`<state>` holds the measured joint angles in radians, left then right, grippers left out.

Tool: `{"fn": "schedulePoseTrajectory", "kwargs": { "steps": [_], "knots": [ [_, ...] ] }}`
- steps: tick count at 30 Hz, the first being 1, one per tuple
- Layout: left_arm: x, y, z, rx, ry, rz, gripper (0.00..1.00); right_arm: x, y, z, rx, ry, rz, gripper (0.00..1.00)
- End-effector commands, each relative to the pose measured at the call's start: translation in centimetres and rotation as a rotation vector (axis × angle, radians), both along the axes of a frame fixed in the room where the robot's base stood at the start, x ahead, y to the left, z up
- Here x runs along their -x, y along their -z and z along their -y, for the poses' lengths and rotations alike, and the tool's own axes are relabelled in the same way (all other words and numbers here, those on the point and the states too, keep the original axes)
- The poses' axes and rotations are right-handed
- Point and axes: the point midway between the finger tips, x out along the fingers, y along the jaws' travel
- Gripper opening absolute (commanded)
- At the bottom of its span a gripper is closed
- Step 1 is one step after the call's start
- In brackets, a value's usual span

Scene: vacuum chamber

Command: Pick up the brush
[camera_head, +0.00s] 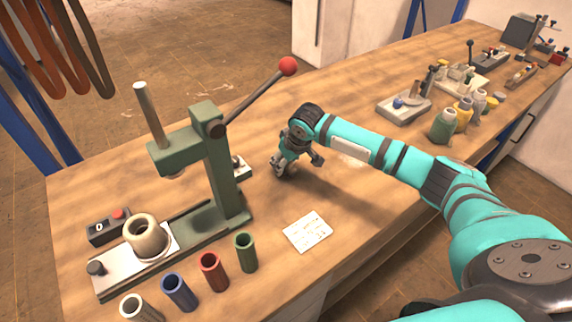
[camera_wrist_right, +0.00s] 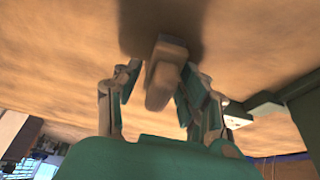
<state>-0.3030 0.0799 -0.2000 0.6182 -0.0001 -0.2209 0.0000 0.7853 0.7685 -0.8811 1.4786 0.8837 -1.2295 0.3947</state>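My right gripper (camera_head: 299,164) reaches in from the right and hangs low over the wooden table, just right of the green press. In the right wrist view its two fingers (camera_wrist_right: 160,88) stand apart. A brown, blocky thing with a narrower end (camera_wrist_right: 162,78) lies between them, probably the brush. A gap shows on its left side; whether it touches the right finger I cannot tell. In the head view I cannot make out the brush; the gripper may hide it. My left gripper is in neither view.
The green lever press (camera_head: 222,175) with its red-knobbed lever stands close left of the gripper. Several coloured tubes (camera_head: 212,270) stand along the front edge near a white card (camera_head: 307,232). Bottles (camera_head: 444,126) and small fixtures are farther right. The table's middle is clear.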

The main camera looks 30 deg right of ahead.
Motion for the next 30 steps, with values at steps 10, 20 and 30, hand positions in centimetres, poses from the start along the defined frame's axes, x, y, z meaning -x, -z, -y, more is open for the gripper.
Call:
{"fn": "schedulePoseTrajectory", "kwargs": {
  "steps": [10,20,30],
  "knots": [
    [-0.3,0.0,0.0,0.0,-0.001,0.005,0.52,0.0,-0.1,0.0,0.0,0.0,0.001,0.0],
    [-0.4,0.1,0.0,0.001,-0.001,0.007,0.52,0.0,-0.4,0.0,0.0,0.0,0.002,0.0],
    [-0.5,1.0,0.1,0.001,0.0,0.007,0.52,1.2,-3.5,-0.1,0.001,-0.001,-0.001,0.0]
  ]
}}
